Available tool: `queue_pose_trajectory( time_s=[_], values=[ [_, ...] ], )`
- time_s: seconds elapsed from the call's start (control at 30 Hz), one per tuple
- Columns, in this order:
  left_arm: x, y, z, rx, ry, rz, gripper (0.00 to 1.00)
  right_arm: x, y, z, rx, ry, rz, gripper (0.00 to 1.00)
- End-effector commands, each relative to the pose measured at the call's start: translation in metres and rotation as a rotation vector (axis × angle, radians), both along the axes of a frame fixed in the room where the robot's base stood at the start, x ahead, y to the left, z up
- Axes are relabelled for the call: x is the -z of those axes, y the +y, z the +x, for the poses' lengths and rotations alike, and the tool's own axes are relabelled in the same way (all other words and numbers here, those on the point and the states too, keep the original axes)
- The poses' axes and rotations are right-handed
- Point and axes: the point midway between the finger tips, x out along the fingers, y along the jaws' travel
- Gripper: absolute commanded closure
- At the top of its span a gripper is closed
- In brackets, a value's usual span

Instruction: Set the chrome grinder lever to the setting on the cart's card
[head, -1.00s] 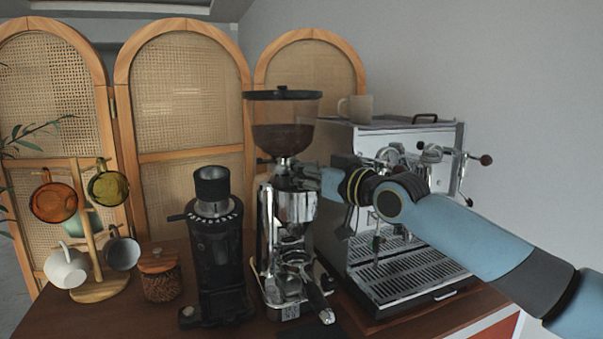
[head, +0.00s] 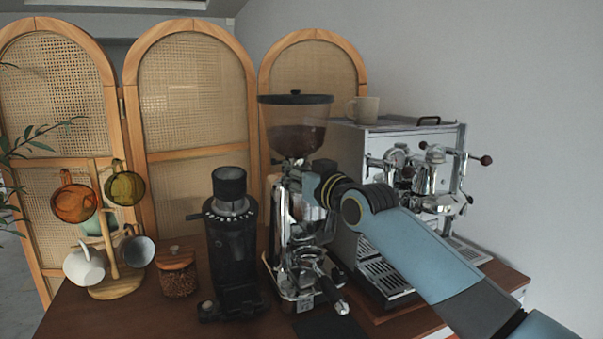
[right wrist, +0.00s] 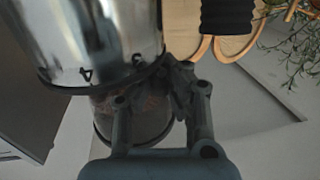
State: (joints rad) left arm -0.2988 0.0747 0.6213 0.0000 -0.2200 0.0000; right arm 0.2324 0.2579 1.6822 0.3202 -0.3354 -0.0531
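The chrome grinder (head: 302,262) stands mid-cart in the head view, with a dark, clear-walled hopper (head: 297,132) on top. My right gripper (head: 290,188) is at the grinder's upper body, just below the hopper; its fingers are hard to separate from the chrome there. In the right wrist view, the gripper (right wrist: 165,92) is close against the dark collar between chrome body (right wrist: 95,35) and hopper (right wrist: 130,118). A numeral 4 shows on the chrome beside the collar. I cannot make out the lever or whether the fingers hold it. The left gripper and a readable card are not in view.
A black grinder (head: 232,250) stands close on the left, with a lidded jar (head: 177,275) and mug tree (head: 117,285) beyond. The espresso machine (head: 385,285) stands close on the right, partly behind my arm. A dark mat (head: 330,325) lies at the front.

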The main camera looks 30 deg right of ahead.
Motion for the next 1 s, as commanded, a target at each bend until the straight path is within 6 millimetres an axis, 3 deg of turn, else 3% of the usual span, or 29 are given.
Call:
queue_pose_trajectory(
  time_s=[0.03, 0.13, 0.43, 0.77, 1.0],
  values=[
    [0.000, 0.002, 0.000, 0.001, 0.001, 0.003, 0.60, 0.009, 0.001, -0.002, -0.001, 0.018, 0.008, 1.00],
    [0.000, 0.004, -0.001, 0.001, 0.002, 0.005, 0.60, 0.009, 0.001, -0.002, -0.002, 0.018, 0.008, 1.00],
    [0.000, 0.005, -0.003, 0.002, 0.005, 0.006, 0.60, 0.005, 0.000, -0.001, -0.001, 0.010, 0.005, 0.60],
    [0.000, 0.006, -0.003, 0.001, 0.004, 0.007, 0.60, 0.003, 0.000, -0.006, 0.000, 0.006, 0.001, 0.60],
    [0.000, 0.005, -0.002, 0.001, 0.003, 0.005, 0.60, 0.005, -0.003, -0.050, -0.001, 0.010, -0.002, 0.60]
  ],
)
